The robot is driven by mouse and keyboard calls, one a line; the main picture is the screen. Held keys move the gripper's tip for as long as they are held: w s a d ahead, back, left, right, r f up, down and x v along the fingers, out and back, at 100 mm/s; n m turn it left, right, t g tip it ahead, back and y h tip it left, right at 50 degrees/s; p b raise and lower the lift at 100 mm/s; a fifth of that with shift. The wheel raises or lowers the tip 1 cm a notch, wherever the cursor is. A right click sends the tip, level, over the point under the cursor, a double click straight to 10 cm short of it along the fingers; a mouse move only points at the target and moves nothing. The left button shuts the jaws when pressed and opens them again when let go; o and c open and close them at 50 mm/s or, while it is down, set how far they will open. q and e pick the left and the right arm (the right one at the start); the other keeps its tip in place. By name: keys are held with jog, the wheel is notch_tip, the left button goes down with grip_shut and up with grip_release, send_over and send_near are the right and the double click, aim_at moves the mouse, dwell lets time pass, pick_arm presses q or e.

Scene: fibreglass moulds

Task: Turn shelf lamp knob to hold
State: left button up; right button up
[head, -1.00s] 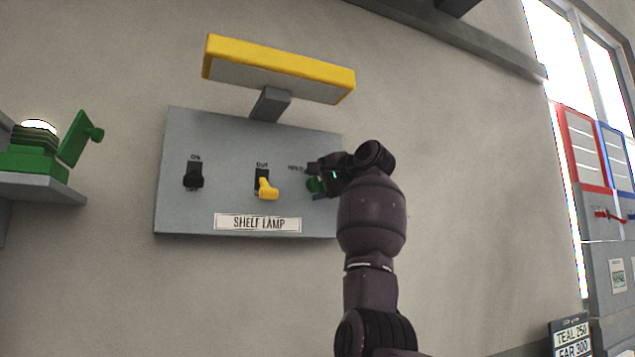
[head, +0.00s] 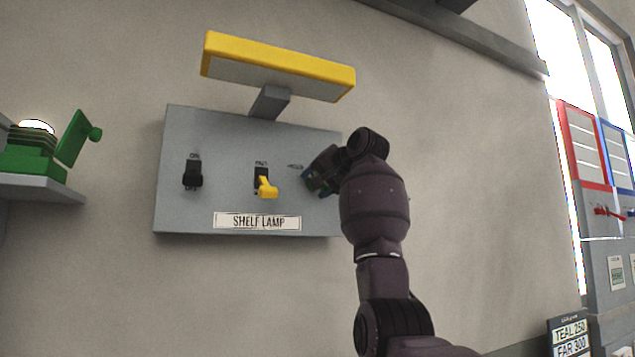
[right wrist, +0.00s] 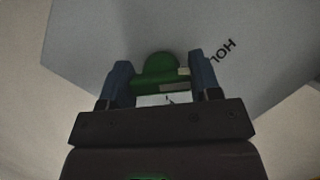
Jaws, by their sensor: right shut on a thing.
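The grey shelf lamp panel (head: 225,150) hangs on the wall with a "SHELF LAMP" plate (head: 257,222). The green knob (right wrist: 160,70) is at the right, by the HOLD label (right wrist: 222,52). My right gripper (head: 316,181) is at this knob and mostly hides it in the head view. In the right wrist view its blue fingers (right wrist: 162,82) stand on both sides of the green knob, shut on it. My left gripper is not in view.
A yellow-edged lamp (head: 280,68) juts out above the panel on a grey bracket (head: 270,101). A green device (head: 35,160) stands on a shelf (head: 40,187) at the left. A red-framed board (head: 583,150) is at the right. The wall below the panel is clear.

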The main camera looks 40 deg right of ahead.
jog(key=shift+f, duration=0.15)
jog(key=o, duration=0.9)
pick_arm(q)
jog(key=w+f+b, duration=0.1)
jog(key=b, duration=0.2)
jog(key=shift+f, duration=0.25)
pick_arm(e)
jog(key=v, duration=1.1)
jog(key=shift+w, duration=0.1)
